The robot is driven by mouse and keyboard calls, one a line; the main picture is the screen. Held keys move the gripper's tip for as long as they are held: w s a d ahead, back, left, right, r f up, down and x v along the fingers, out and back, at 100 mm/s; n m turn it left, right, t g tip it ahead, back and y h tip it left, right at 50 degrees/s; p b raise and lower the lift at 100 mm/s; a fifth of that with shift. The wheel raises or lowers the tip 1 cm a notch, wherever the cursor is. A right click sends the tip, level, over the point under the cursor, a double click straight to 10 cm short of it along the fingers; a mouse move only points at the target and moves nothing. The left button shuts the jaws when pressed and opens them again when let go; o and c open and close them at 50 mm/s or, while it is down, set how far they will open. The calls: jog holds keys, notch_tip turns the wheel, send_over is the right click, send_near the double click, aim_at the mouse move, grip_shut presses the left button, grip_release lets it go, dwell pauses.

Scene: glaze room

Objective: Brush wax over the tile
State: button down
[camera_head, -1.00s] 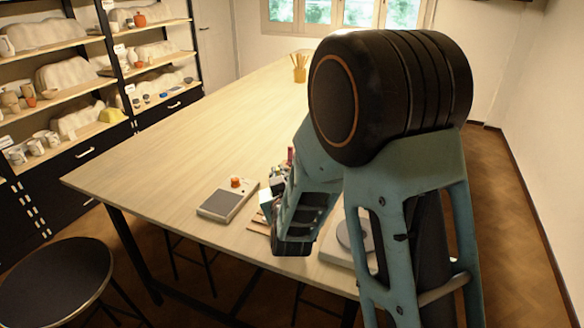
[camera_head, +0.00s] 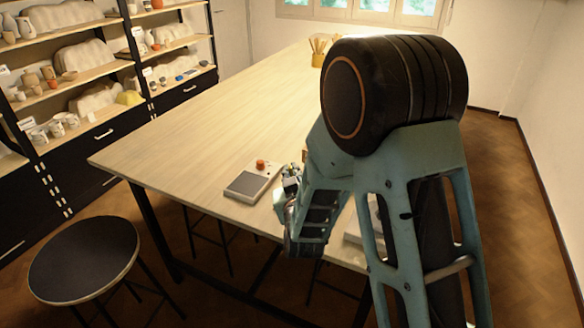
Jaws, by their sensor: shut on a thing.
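My gripper (camera_head: 291,177) is over the near edge of the table, low and partly hidden by my own arm. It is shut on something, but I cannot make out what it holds. A flat grey device (camera_head: 247,184) with an orange-red round part (camera_head: 260,164) at its far end lies on the table, just left of my gripper. No tile or brush can be clearly picked out; the table area behind my arm is hidden.
The long pale wooden table (camera_head: 215,125) is clear to the left and back. A yellowish cup of sticks (camera_head: 318,52) stands far back. A black stool (camera_head: 84,258) is at front left. Shelves of pottery (camera_head: 85,90) line the left wall.

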jog(key=shift+f, duration=0.65)
jog(key=shift+f+b, duration=0.2)
jog(key=shift+b, duration=0.15)
jog(key=shift+f+b, duration=0.35)
jog(key=shift+b, duration=0.2)
jog(key=shift+f+b, duration=0.2)
jog(key=shift+b, duration=0.4)
